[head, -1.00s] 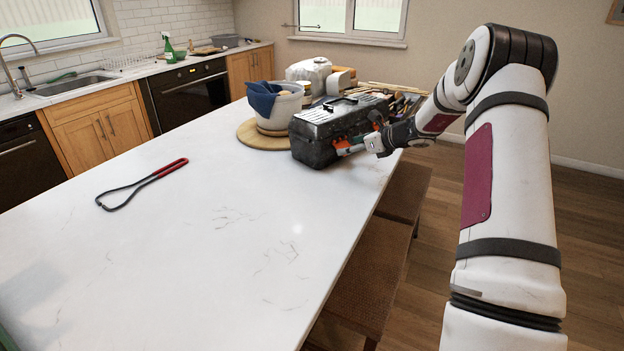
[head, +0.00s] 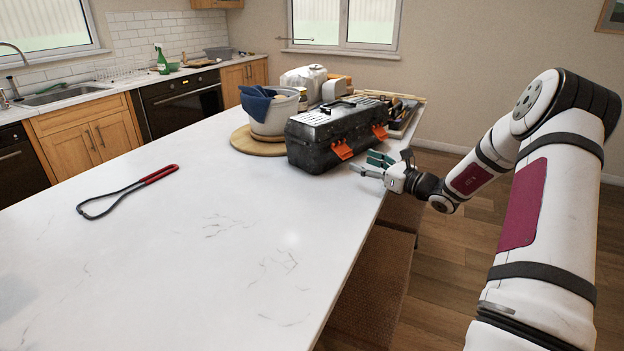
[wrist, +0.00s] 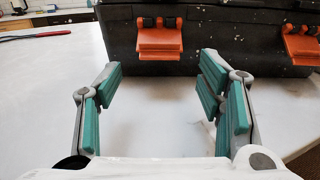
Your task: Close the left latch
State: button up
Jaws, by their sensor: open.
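A dark speckled toolbox (head: 318,140) stands on the white worktop, its lid down. Its front carries two orange latches. The left latch (head: 342,149) is in the middle of the wrist view (wrist: 160,40), its lower flap seeming to stick out from the box. I cannot tell whether it is fastened. The right latch (head: 380,132) is cut off at the right edge of the wrist view (wrist: 303,45). My gripper (head: 372,164) is open and empty, in front of the toolbox and apart from it. In the wrist view its green-padded fingers (wrist: 162,84) spread below and either side of the left latch.
A pot with a blue cloth (head: 268,105) stands on a round wooden board (head: 250,146) left of the toolbox. A tray of tools (head: 404,122) lies behind it at right. A red-handled wire tool (head: 130,190) lies at left. A bench (head: 370,285) stands below the worktop's edge.

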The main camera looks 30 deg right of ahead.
jog(key=v, duration=0.8)
jog(key=s+a+r+n+g+y, duration=0.1)
jog(key=s+a+r+n+g, duration=0.1)
jog(key=a+n, duration=0.3)
jog(key=s+a+r+n+g+y+p, duration=0.1)
jog(key=s+a+r+n+g, duration=0.2)
jog(key=a, duration=1)
jog(key=s+a+r+n+g+y+p, duration=0.1)
jog(key=s+a+r+n+g+y, duration=0.1)
jog(key=a+n+g, duration=0.4)
jog(key=shift+s+a+r+n, duration=0.5)
jog(key=shift+a+r, duration=0.8)
jog(key=shift+a, duration=0.3)
